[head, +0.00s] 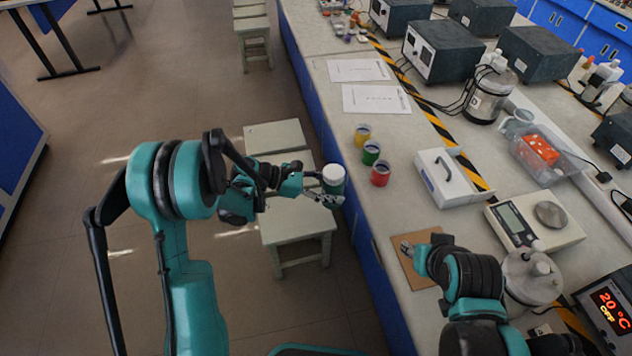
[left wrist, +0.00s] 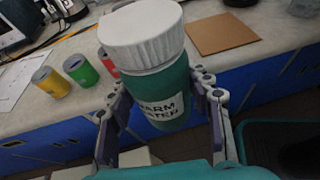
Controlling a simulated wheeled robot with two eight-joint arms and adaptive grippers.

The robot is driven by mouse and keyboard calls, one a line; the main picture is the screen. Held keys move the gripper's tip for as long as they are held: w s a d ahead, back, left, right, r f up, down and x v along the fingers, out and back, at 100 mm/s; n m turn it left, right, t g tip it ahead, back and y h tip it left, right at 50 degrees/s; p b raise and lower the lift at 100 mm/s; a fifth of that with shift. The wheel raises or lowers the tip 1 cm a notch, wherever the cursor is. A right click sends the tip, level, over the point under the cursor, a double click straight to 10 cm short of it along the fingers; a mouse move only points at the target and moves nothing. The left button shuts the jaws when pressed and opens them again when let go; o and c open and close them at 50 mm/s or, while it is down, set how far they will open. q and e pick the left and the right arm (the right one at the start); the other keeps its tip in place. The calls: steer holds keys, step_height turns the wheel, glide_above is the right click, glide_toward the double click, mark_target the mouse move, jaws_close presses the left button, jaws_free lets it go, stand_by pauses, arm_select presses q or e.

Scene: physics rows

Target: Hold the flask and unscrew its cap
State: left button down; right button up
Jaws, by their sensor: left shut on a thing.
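The flask (head: 336,187) is a dark green bottle with a white ribbed cap (head: 333,173). My left gripper (head: 326,194) is shut around its body and holds it upright, off the bench's near edge. In the left wrist view the flask (left wrist: 160,88) stands between the two fingers, with a partly hidden label reading "WARM WATER". The white cap (left wrist: 142,32) sits on top, above the fingers. My right gripper (head: 408,248) is over the brown board, apart from the flask and cap; its fingers are too small to read.
The brown board (head: 405,270) lies on the bench. Yellow (head: 362,134), green (head: 371,153) and red (head: 380,174) cups stand near the bench edge. A white box with a handle (head: 450,182) and a scale (head: 535,220) stand farther right. Stools (head: 298,222) are below the left arm.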

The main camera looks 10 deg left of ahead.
steer(key=o, duration=0.6)
steer(key=shift+r, duration=0.1)
steer(key=m+g, duration=0.7)
steer(key=m, duration=1.5)
glide_toward(336, 171)
steer(key=shift+s+d+f, duration=0.25)
steer(key=shift+d+f, duration=0.15)
steer(key=shift+d, duration=0.05)
steer(key=shift+w+a+f+m, duration=0.3)
steer(key=shift+a+m, duration=0.1)
steer(key=shift+a, duration=0.1)
steer(key=shift+s+f, duration=0.1)
steer(key=shift+f, duration=3.8)
